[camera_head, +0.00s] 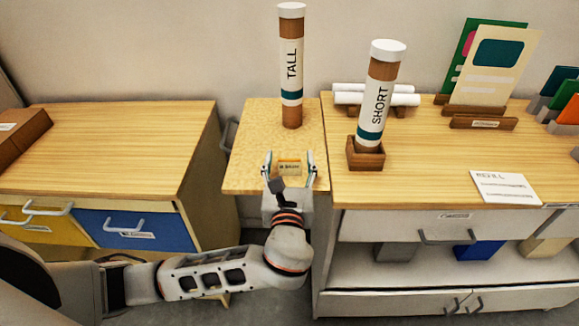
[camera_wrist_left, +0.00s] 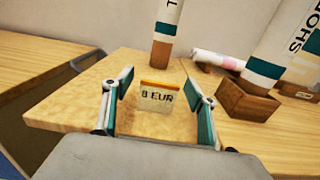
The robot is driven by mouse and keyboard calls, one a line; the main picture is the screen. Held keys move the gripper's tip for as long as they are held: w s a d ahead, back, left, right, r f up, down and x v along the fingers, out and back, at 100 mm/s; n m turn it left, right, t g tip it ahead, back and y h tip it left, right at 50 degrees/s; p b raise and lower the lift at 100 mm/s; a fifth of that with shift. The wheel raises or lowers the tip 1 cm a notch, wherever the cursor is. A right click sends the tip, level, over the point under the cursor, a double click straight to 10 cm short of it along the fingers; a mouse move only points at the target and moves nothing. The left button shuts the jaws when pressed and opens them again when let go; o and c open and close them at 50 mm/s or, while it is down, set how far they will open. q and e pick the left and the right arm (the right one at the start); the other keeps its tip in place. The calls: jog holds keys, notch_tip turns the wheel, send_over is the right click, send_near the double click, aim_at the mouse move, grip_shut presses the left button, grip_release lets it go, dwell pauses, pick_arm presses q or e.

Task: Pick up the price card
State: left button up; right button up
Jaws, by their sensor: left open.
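The price card (camera_head: 289,167) is a small cream card with an orange top edge. It stands on the small wooden table between the two larger furniture pieces. In the left wrist view the price card (camera_wrist_left: 158,97) reads "8 EUR" and shows between the fingers. My left gripper (camera_head: 288,164) is open, with one finger on each side of the card; gaps show between card and fingers. In the left wrist view my left gripper (camera_wrist_left: 160,100) shows both teal-padded fingers spread. My right gripper is in neither view.
A tube marked TALL (camera_head: 291,70) stands behind the card on the small table (camera_head: 245,150). A tube marked SHORT (camera_head: 378,95) leans in a wooden holder (camera_head: 366,155) to the right. White rolls, card stands and a paper sheet (camera_head: 505,187) lie further right. The left cabinet top (camera_head: 110,140) is mostly clear.

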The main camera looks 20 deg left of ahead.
pick_arm(q)
jog(key=c, duration=0.9)
jog(key=shift+r, duration=0.15)
